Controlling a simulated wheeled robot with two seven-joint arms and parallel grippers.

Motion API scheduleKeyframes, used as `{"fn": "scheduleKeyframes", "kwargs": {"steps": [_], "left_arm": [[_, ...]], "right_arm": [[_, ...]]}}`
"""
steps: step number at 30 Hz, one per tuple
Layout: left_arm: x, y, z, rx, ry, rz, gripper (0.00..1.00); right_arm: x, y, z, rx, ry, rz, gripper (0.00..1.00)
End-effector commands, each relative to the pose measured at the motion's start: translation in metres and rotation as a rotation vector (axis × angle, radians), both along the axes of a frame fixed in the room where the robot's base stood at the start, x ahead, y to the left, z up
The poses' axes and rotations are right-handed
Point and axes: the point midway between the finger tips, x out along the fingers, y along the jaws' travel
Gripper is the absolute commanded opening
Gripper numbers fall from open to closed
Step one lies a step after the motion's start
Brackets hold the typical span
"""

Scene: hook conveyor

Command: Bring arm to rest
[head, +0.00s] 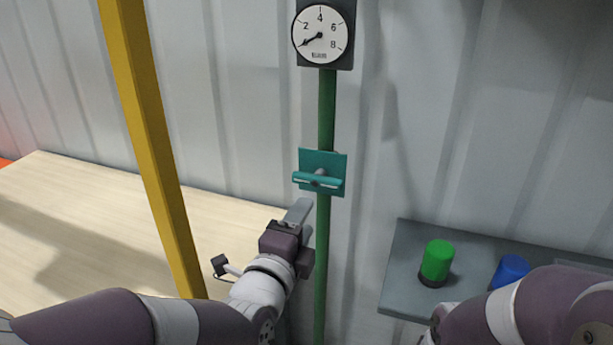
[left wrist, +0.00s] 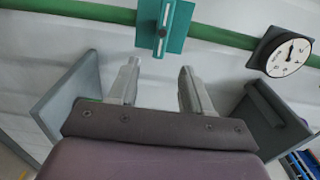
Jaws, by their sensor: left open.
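My left arm comes in from the left in the head view, and its gripper (head: 300,216) is just below the teal valve handle (head: 318,181) on the green pipe. In the left wrist view the left gripper (left wrist: 157,78) has its two fingers apart with nothing between them. The teal valve plate (left wrist: 164,26) is ahead of the fingertips, apart from them. My right arm shows at the lower right of the head view; its gripper is not visible.
A pressure gauge (head: 320,35) is above the valve on the green pipe (head: 326,110). A yellow post (head: 150,140) stands left of my left gripper. A wooden table (head: 70,215) is at left. A grey shelf (head: 405,270) holds a green cylinder (head: 436,260) and a blue cylinder (head: 511,270).

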Motion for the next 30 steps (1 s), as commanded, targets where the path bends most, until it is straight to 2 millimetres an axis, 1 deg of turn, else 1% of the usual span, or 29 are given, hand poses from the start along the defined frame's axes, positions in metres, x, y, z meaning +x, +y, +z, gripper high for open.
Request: {"fn": "scheduleKeyframes", "kwargs": {"steps": [2,3,5,6,7,8,9,11,12,15,16,18,21,30], "left_arm": [[0.000,-0.001,-0.008,-0.085,0.066,-0.004,0.49],[-0.003,-0.003,-0.022,-0.166,0.162,-0.006,0.49],[-0.014,-0.005,-0.055,-0.319,0.388,0.011,0.49],[-0.026,-0.002,-0.081,-0.433,0.572,0.061,0.49],[-0.036,0.005,-0.099,-0.521,0.716,0.132,0.49],[-0.047,0.015,-0.116,-0.607,0.853,0.227,0.49],[-0.066,0.034,-0.137,-0.718,1.018,0.390,0.49],[-0.098,0.066,-0.159,-0.862,1.210,0.682,0.49],[-0.119,0.087,-0.168,-0.934,1.292,0.873,0.49],[-0.158,0.129,-0.171,-1.030,1.379,1.232,0.49],[-0.163,0.140,-0.169,-1.037,1.386,1.285,0.49],[-0.160,0.154,-0.168,-1.078,1.368,1.329,0.49],[-0.160,0.160,-0.170,-1.096,1.361,1.349,0.49],[-0.159,0.159,-0.171,-1.094,1.360,1.342,0.49]], "right_arm": [[0.000,0.000,0.000,0.000,0.000,0.000,0.43],[0.000,0.000,0.000,0.000,0.000,0.000,0.43],[0.000,0.000,0.000,0.000,0.000,0.000,0.43],[0.000,0.000,0.002,0.000,0.000,0.000,0.43],[0.000,0.000,0.005,0.000,0.000,0.000,0.43],[0.000,0.000,0.008,0.000,0.000,0.000,0.43],[0.000,0.000,0.014,0.000,0.000,0.000,0.43],[0.000,0.000,0.023,0.000,0.000,0.000,0.43],[0.000,0.000,0.029,0.000,0.000,0.000,0.43],[0.000,0.000,0.043,0.000,0.000,0.000,0.43],[0.000,0.000,0.047,0.000,0.000,0.000,0.43],[0.000,0.000,0.050,0.000,0.000,0.000,0.43],[0.000,0.000,0.049,0.000,0.000,0.000,0.43],[0.000,0.000,0.047,0.000,0.000,0.000,0.43]]}}
